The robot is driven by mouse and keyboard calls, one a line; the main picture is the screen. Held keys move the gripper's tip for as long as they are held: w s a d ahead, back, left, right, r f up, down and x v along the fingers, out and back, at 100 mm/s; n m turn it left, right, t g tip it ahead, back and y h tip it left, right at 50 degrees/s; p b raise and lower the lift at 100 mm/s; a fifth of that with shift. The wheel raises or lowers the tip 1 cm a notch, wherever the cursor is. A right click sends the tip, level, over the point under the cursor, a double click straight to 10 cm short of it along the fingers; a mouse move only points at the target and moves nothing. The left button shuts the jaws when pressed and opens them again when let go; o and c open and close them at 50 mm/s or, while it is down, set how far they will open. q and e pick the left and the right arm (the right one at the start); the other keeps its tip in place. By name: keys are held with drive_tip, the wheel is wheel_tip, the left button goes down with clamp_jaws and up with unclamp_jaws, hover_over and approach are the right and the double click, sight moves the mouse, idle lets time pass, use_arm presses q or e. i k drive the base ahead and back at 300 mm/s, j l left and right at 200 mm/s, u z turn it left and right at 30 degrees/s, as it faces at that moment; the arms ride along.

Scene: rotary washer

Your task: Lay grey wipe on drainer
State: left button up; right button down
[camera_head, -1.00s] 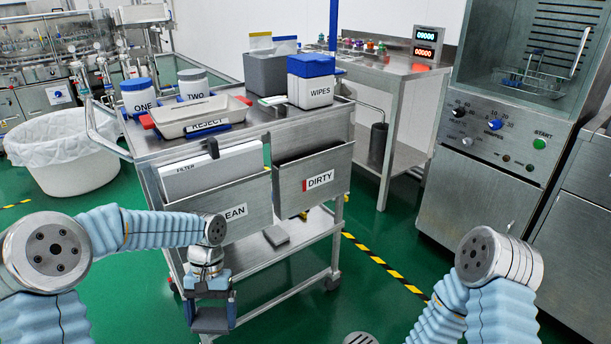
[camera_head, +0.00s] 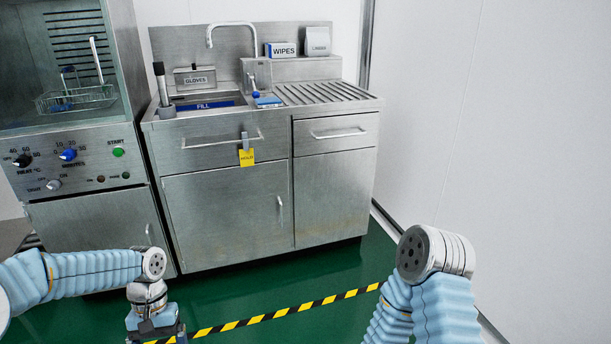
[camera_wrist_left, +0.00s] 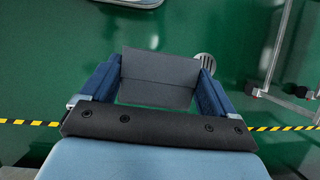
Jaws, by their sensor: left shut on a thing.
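The drainer (camera_head: 325,93) is the ribbed steel top at the right of the sink unit, and its visible surface looks bare. My left gripper (camera_head: 157,338) is low at the bottom left of the head view, above the green floor in front of the sink unit and well away from the drainer. In the left wrist view my left gripper (camera_wrist_left: 160,88) is shut on a flat grey wipe (camera_wrist_left: 157,68), held between its two blue fingers. The wipe hardly shows in the head view. My right arm stands at the lower right, but its gripper is out of view.
The sink (camera_head: 205,104) marked FILL has a curved tap (camera_head: 228,25). A WIPES box (camera_head: 281,50) and a grey dispenser (camera_head: 317,42) stand on the ledge behind the drainer. The washer (camera_head: 80,110) is at left, a white wall at right. The floor ahead is clear.

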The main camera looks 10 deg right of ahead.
sight(294, 94)
drive_tip(key=i+z, duration=0.7)
drive_tip(key=z, duration=0.2)
drive_tip(key=i+j+z, duration=0.15)
drive_tip(key=i+z, duration=0.3)
drive_tip(key=k, duration=0.1)
